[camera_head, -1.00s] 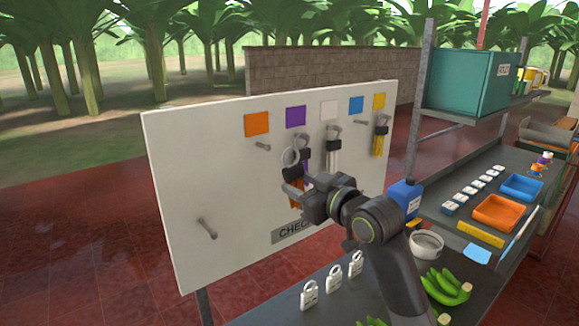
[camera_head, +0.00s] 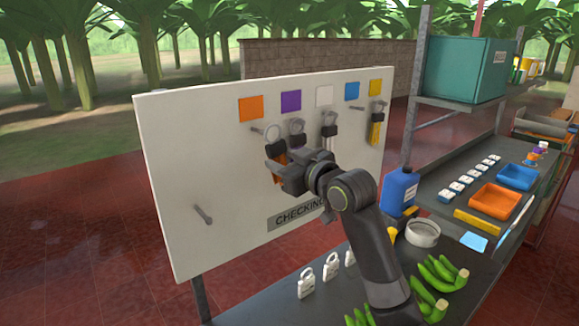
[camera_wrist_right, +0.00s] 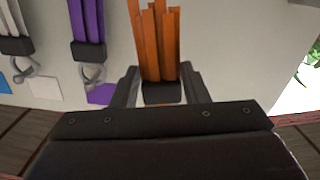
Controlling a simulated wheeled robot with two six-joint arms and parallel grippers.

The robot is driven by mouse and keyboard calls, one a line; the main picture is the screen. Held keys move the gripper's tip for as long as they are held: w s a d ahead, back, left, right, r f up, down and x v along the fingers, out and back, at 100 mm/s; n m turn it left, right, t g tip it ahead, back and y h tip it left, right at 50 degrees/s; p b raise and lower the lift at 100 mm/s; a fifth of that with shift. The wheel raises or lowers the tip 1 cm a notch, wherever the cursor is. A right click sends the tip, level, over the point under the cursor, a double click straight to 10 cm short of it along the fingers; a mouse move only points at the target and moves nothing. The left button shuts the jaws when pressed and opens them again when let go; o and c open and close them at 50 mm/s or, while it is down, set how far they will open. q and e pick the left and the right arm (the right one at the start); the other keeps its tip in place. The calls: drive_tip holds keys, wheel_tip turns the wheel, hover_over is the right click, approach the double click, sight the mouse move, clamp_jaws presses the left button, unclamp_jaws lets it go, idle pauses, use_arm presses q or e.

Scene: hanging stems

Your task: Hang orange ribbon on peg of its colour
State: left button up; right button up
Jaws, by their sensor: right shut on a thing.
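My right gripper (camera_head: 277,163) is shut on the orange ribbon (camera_head: 280,158) at its black clip. In the right wrist view the clip (camera_wrist_right: 163,94) sits between the two fingers, with the orange strands (camera_wrist_right: 158,42) on its far side. The ribbon's grey ring (camera_head: 272,133) shows at the top, next to the grey peg (camera_head: 257,131) under the orange square (camera_head: 250,108). I cannot tell whether the ring is around the peg or only beside it. The ring is hidden in the wrist view. My left gripper is not in view.
A purple ribbon (camera_wrist_right: 87,18) hangs close by under the purple square (camera_head: 291,101). White (camera_head: 330,131) and yellow (camera_head: 376,130) ribbons hang farther right on the white board (camera_head: 170,150). The peg under the blue square (camera_head: 352,91) is bare.

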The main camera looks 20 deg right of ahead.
drive_tip(key=shift+b+x, duration=0.85)
drive_tip(key=shift+x, duration=1.25)
drive_tip(key=shift+w+a+f, duration=0.25)
drive_tip(key=shift+w+f, duration=0.25)
drive_tip(key=shift+w, duration=0.1)
drive_tip(key=shift+f, duration=0.1)
drive_tip(key=o, duration=1)
drive_tip(key=shift+o, duration=0.2)
drive_tip(key=shift+s, duration=0.1)
drive_tip(key=b+v, duration=0.5)
drive_tip(key=v, duration=1.2)
